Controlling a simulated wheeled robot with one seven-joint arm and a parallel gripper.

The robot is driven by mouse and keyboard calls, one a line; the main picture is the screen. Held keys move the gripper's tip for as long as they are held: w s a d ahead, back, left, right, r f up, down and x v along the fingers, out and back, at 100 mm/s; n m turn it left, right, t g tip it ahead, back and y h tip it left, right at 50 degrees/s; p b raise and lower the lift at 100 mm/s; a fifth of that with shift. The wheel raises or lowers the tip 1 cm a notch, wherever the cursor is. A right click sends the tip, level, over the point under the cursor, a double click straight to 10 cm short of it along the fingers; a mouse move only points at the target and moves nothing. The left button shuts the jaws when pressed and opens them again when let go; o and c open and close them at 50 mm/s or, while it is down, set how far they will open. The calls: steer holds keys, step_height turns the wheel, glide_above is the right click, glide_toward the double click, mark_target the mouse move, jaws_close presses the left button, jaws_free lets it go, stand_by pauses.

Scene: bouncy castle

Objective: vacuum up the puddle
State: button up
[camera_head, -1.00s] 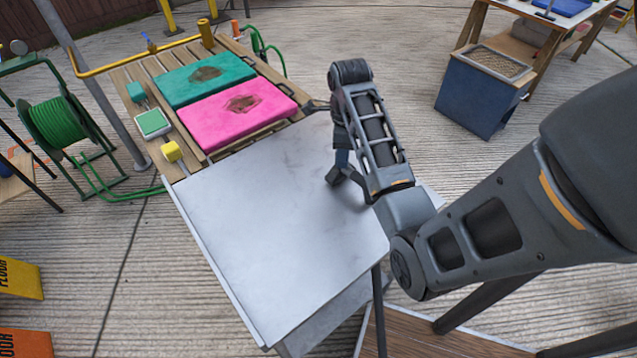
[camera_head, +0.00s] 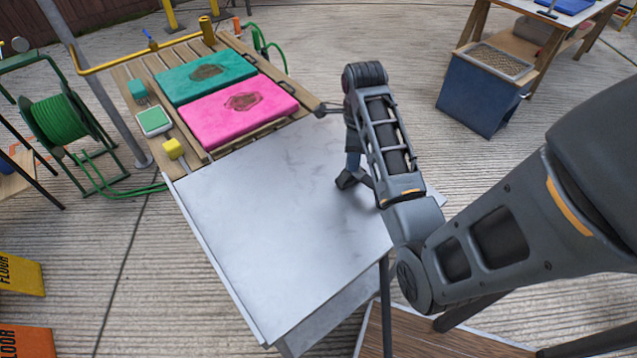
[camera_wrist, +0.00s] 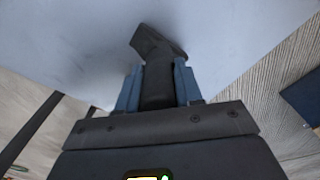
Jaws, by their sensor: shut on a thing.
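My gripper (camera_head: 353,162) is over the right part of a pale grey tabletop (camera_head: 270,240). In the wrist view my gripper (camera_wrist: 158,85) has its two blue fingers closed on the neck of a dark nozzle-like tool (camera_wrist: 158,45). The tool has a wide, angled head, which also shows low over the tabletop in the head view (camera_head: 347,181). I cannot tell whether its head touches the surface. No clear puddle outline shows; the tabletop has only faint smudges, and part of it is hidden behind my arm.
A pink mat (camera_head: 205,127) and a teal mat (camera_head: 185,88), each with a brown stain, lie on a slatted rack behind the tabletop. A yellow block (camera_head: 174,148) and a green-topped pad (camera_head: 153,120) lie left. A blue bin (camera_head: 475,98) stands at right.

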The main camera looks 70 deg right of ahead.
stand_by(0.4)
steer(key=shift+w+a, duration=1.4)
steer(key=shift+w, duration=0.35)
steer(key=shift+w+a, duration=1.35)
steer(key=shift+w, duration=0.35)
steer(key=shift+w+a, duration=1.4)
steer(key=shift+w, duration=0.35)
steer(key=shift+d, duration=0.15)
steer(key=shift+w+d, duration=0.35)
steer(key=shift+d, duration=0.5)
steer(key=shift+w+d, duration=0.3)
steer(key=shift+d, duration=0.55)
steer(key=shift+w+d, duration=0.35)
steer(key=shift+d, duration=0.5)
steer(key=shift+s, duration=0.1)
